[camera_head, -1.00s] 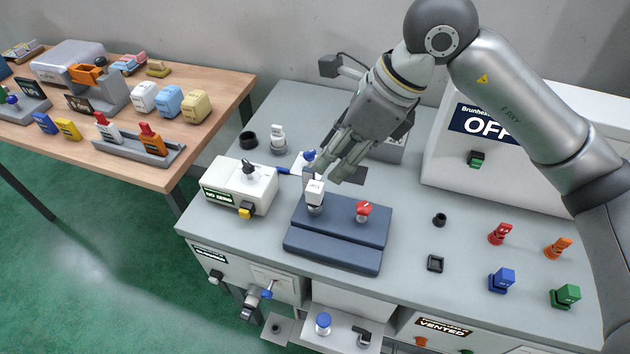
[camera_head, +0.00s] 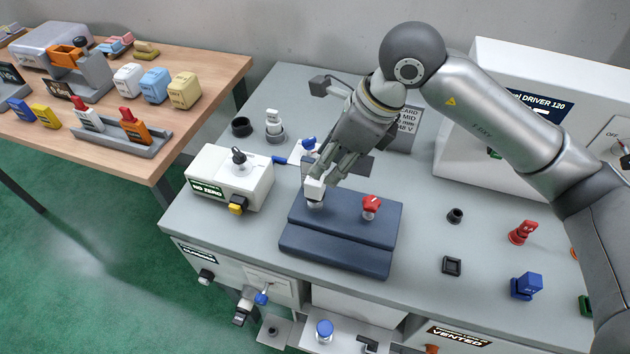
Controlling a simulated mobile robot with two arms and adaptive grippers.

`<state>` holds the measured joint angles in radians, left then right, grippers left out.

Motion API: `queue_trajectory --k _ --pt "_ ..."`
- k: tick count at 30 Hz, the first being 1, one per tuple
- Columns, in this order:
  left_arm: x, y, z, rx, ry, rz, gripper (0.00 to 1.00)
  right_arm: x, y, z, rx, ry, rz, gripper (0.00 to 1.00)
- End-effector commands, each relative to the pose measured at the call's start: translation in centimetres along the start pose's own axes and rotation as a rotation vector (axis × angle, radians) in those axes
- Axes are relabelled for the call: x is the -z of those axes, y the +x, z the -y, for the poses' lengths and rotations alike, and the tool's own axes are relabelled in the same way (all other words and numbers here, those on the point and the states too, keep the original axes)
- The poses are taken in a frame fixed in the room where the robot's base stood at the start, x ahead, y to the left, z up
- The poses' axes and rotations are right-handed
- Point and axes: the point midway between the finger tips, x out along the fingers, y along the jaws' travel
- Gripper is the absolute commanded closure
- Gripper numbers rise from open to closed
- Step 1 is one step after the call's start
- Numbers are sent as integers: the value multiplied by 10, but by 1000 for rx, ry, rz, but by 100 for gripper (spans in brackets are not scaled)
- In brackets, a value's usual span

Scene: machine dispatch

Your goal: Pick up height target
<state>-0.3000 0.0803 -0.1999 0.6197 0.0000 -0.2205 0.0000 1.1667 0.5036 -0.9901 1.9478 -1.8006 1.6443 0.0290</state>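A small white-topped target (camera_head: 315,188) stands upright at the left end of the dark blue stepped block (camera_head: 338,257). I take it for the height target, though its label cannot be read. My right gripper (camera_head: 322,178) reaches down from above and behind, with its fingertips right at the target's white head. Whether the fingers are closed on the head cannot be seen clearly. The target still appears to stand on the block. A red-topped knob (camera_head: 371,205) stands on the same block, to the right. My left gripper is not in view.
A white NO ZERO box (camera_head: 225,185) stands left of the block. A black-ringed white piece (camera_head: 274,128) and a blue-topped piece (camera_head: 309,145) are behind. Red (camera_head: 523,232) and blue (camera_head: 527,286) pieces stand at the right. A wooden table (camera_head: 160,60) is at the far left.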

Motion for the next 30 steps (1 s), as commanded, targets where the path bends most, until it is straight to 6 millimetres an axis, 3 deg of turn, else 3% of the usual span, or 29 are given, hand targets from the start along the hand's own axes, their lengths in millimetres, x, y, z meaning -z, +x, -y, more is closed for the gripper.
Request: queue_trajectory --k 5,10,15,23,30 --pt "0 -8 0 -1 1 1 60 -2 11 0 -3 0 0 64" --pt "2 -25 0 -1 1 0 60 -4 34 0 -5 0 -1 64" --pt "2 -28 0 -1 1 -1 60 -3 55 1 -2 0 1 64" --pt "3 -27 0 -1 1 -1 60 -3 58 1 0 -1 1 64" --pt "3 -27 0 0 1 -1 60 -3 58 2 0 -1 2 93"
